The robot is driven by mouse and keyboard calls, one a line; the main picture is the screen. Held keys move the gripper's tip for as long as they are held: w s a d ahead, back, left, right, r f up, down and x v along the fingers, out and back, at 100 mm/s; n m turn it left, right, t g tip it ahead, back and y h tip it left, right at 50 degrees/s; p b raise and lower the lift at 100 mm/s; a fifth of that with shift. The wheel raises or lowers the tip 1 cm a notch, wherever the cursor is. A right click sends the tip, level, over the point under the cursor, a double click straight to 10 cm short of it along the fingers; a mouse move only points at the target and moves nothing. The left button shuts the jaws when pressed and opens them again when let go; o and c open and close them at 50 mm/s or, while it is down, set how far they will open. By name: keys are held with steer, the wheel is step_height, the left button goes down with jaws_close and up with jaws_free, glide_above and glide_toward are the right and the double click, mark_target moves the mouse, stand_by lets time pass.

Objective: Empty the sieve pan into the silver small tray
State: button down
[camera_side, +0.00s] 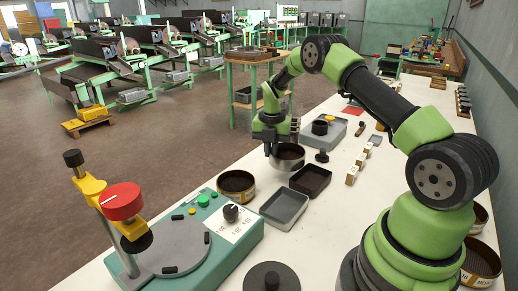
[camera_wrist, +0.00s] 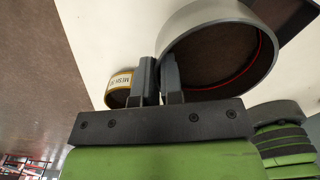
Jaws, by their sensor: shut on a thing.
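The sieve pan (camera_side: 288,164) is a round, silver-walled pan with a dark brown inside. My gripper (camera_side: 272,150) is shut on its rim at the left side and holds it roughly level behind the trays. In the wrist view my gripper (camera_wrist: 160,72) has one finger on each side of the wall of the sieve pan (camera_wrist: 188,32); a thin red line runs inside it. A small silver-grey tray (camera_side: 284,222) lies on the bench, its grey floor looking empty. A darker tray (camera_side: 310,192) with a dark brown inside lies between it and the pan.
A brass sieve (camera_side: 236,197) stands left of the trays; its label shows in the wrist view (camera_wrist: 121,80). A teal machine (camera_side: 210,245) fills the front left. Small labelled blocks (camera_side: 352,175) and a grey box (camera_side: 322,134) stand to the right and behind.

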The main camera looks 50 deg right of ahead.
steer(key=shift+s+a+r+t+h, duration=0.2)
steer(key=shift+s+a+t+h, duration=0.25)
steer(key=shift+a+h, duration=0.35)
steer(key=shift+s+a+r+t+h, duration=0.15)
steer(key=shift+s+a+t+h, duration=0.35)
steer(key=shift+a+h, duration=0.35)
steer(key=shift+s+a+r+t+h, duration=0.2)
steer(key=shift+s+a+t+h, duration=0.25)
steer(key=shift+a+h, duration=0.35)
steer(key=s+a+r+t+h, duration=0.5)
steer(key=a+r+t+h, duration=0.2)
steer(key=h, duration=0.8)
steer(key=shift+a+t, duration=0.6)
steer(key=shift+a, duration=0.35)
steer(key=shift+r, duration=0.1)
